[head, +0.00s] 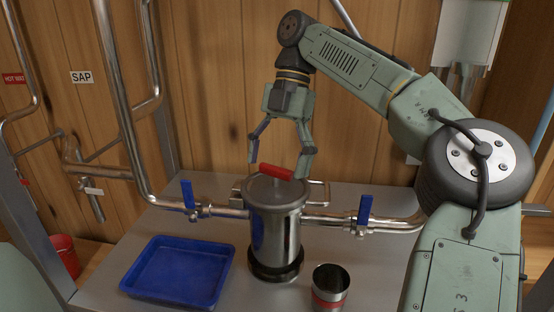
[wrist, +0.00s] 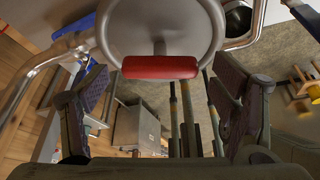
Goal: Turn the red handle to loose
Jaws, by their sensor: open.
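The red handle (head: 276,172) lies crosswise on top of a steel canister (head: 275,225) with a grey lid. In the wrist view the red handle (wrist: 159,67) shows level across the lid (wrist: 160,25), above and between my fingertips. My gripper (head: 281,168) is open and points down over the lid, its two fingers spread to either side of the handle. In the wrist view my gripper (wrist: 165,100) is empty. I cannot tell whether a finger touches the handle. No loose or tight marking is readable.
A blue tray (head: 178,272) lies left of the canister and a steel cup (head: 329,288) stands to its right. Pipes with blue valve levers (head: 188,194) (head: 364,209) run on both sides. A wooden wall (head: 210,90) stands behind.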

